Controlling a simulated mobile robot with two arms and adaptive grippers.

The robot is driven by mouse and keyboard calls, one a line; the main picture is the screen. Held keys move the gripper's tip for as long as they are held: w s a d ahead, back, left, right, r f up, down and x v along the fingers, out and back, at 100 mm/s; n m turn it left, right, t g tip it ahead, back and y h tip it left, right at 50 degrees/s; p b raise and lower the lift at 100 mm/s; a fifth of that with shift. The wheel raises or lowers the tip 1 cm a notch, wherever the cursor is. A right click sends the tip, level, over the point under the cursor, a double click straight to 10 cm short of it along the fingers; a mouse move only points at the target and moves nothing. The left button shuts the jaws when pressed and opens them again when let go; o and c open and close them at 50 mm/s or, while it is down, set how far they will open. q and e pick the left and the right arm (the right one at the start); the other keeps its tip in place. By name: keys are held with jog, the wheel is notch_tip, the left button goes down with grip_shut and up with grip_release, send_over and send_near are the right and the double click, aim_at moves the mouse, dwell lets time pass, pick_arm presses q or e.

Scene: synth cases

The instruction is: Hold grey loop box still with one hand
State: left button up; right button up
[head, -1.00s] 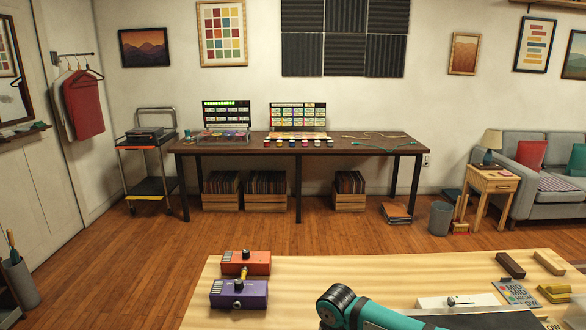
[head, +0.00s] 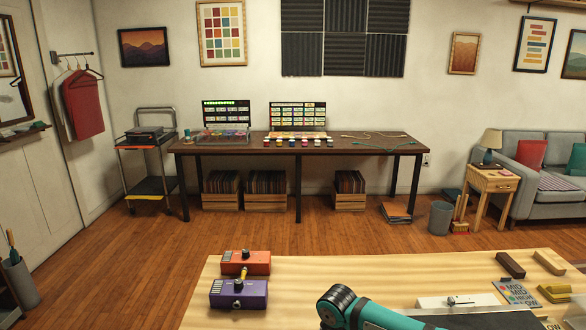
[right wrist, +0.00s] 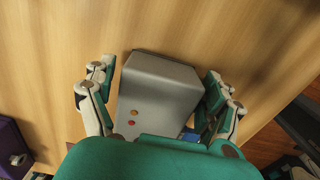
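The grey loop box (right wrist: 165,88) lies on the wooden bench top in the right wrist view, with an orange-red knob or light and a red one on its face. My right gripper (right wrist: 160,70) is open around it, one finger on each side. A strip of wood shows between the left finger and the box. The right finger is very close to the box, and I cannot tell whether it touches. The lower end of the box is hidden by my teal gripper body. In the head view the grey box is not visible. My left gripper is in neither view.
An orange pedal box (head: 246,262) and a purple one (head: 239,294) sit at the bench's left. At the right are a white block (head: 458,301), a labelled card (head: 514,293), and dark, tan and yellow blocks. Bare wood (head: 350,268) lies between.

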jog(key=shift+o, duration=0.7)
jog(key=shift+r, duration=0.1)
jog(key=shift+r, duration=0.2)
notch_tip(320, 180, up, 12)
jog(key=shift+f, duration=0.2)
notch_tip(320, 180, up, 10)
jog(key=p, duration=1.1)
jog(key=shift+p, duration=0.4)
